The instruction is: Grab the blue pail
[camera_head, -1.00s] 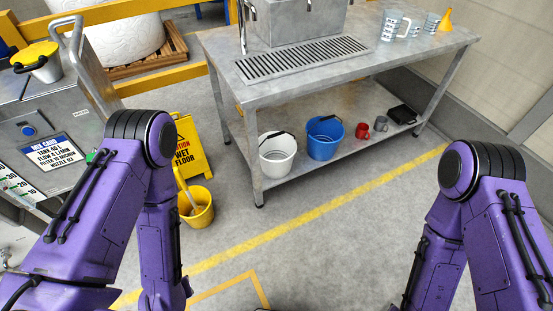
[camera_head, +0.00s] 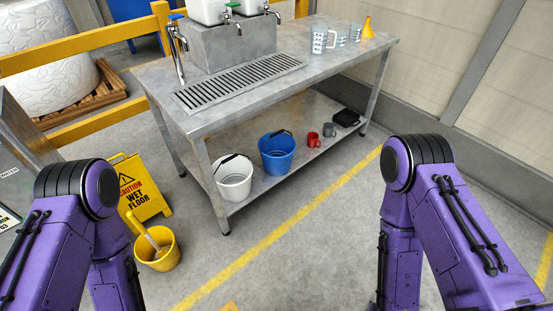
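The blue pail (camera_head: 277,157) stands upright on the lower shelf of the metal table, with a dark handle at its rim. A white pail (camera_head: 234,182) stands beside it on the left, and a red mug (camera_head: 313,140) on its right. Both of my purple arms show at the left and right of the view, well apart from the pail. Their grippers are out of view below the frame.
The steel table (camera_head: 207,122) carries dispensers, a drip grate and measuring jugs (camera_head: 319,40). A yellow wet floor sign (camera_head: 139,189) and a yellow bucket (camera_head: 160,252) stand left of the table. The floor before the shelf is clear, crossed by a yellow line.

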